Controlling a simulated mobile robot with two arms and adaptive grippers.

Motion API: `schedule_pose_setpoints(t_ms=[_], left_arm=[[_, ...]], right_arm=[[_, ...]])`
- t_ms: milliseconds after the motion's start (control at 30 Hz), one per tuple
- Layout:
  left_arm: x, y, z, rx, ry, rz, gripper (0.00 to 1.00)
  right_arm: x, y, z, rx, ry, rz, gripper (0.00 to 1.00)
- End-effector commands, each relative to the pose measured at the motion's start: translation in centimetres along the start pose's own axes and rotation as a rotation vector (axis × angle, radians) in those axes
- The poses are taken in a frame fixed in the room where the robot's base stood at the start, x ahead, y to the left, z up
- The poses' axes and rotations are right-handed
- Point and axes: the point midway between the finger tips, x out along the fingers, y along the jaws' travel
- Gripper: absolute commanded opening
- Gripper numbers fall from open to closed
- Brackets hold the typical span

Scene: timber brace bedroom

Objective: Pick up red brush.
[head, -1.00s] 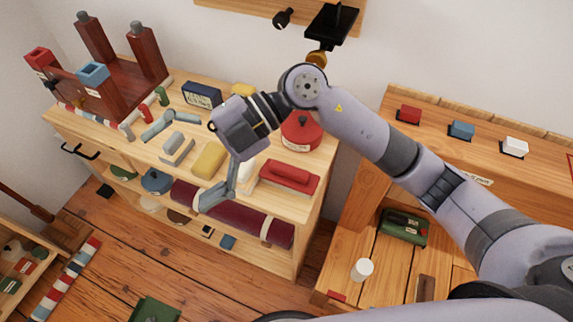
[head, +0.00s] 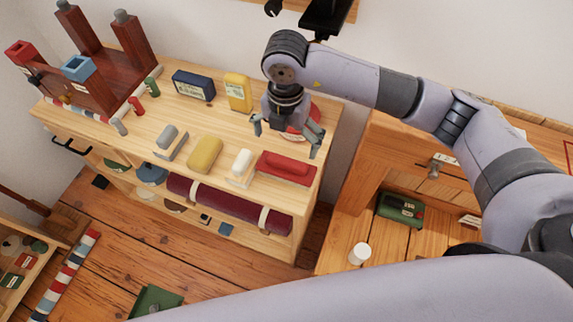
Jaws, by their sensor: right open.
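The red brush (head: 287,166) lies on the wooden cabinet top (head: 210,130), near its front right edge. It looks like a raised, rounded red bar on a flat red base. My right gripper (head: 287,134) points down just behind the brush, with its fingers spread and nothing between them that I can make out. It appears above the cabinet top and apart from the brush, though the exact height is hard to tell. My left gripper is not in view.
A white block (head: 241,163), a yellow sponge-like block (head: 205,154) and a grey block (head: 167,138) lie left of the brush. A red round pot (head: 314,113) is partly hidden behind my right gripper. A yellow box (head: 238,92) and a dark blue box (head: 193,85) stand further back.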

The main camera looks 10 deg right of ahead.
Motion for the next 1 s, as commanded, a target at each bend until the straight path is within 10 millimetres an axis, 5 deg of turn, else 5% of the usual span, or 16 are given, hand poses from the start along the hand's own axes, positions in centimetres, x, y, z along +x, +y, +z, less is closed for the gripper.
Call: schedule_pose_setpoints(t_ms=[633,1000], left_arm=[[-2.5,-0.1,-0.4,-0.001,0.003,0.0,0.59],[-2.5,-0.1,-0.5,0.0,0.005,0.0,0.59]], right_arm=[[7.5,-0.3,-0.4,-0.001,0.003,-0.001,1.0],[8.2,-0.2,-0.4,-0.002,0.001,0.002,0.97]])
